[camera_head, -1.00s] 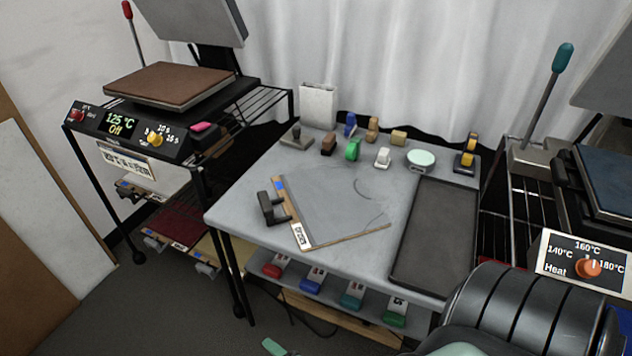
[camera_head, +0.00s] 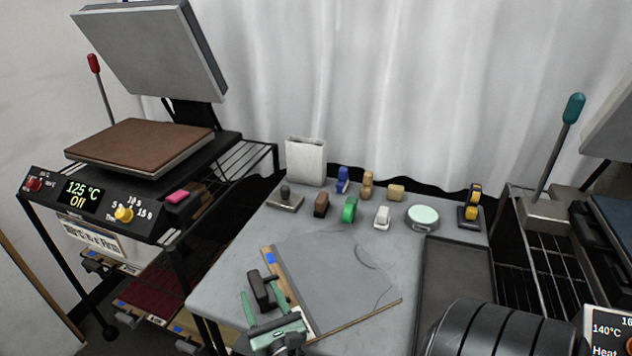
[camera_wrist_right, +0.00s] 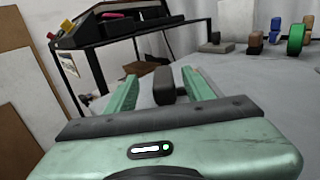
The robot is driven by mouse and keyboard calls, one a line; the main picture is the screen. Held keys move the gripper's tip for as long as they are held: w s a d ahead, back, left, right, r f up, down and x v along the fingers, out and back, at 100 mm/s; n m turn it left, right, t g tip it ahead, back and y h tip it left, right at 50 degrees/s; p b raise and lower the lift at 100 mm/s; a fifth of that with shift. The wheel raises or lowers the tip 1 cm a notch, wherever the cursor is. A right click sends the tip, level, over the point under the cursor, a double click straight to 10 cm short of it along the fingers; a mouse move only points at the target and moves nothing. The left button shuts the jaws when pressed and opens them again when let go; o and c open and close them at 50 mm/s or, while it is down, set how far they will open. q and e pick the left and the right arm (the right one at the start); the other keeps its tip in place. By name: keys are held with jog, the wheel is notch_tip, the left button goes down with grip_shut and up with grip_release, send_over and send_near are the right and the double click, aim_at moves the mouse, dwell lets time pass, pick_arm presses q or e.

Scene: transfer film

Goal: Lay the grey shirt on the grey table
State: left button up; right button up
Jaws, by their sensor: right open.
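A flat grey sheet (camera_head: 325,265) lies on the grey table (camera_head: 225,270); I cannot tell whether it is the grey shirt or a board carrying it. It has wooden strips along its left and front edges and faint curved lines. A black handle (camera_head: 261,291) stands at its left edge. My right gripper (camera_head: 259,286) is open, with its green fingers on either side of the handle. The wrist view shows the dark handle (camera_wrist_right: 164,84) between the open fingers, with gaps beside it. My left gripper is out of view.
A dark tray (camera_head: 455,265) lies at the table's right. Several small stamps and rolls, including a green one (camera_head: 349,210), and a white container (camera_head: 306,162) line the back. A heat press (camera_head: 140,148) reading 125 °C, Off, stands left; another stands right.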

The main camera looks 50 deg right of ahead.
aim_at(257, 282)
jog(key=x, duration=0.3)
jog(key=shift+w+d+p, duration=0.1)
jog(key=shift+d+p, duration=0.1)
jog(key=shift+p, duration=0.15)
jog(key=shift+w+d+f, duration=0.15)
jog(key=shift+w+d, duration=0.1)
jog(key=shift+w, duration=0.35)
grip_shut()
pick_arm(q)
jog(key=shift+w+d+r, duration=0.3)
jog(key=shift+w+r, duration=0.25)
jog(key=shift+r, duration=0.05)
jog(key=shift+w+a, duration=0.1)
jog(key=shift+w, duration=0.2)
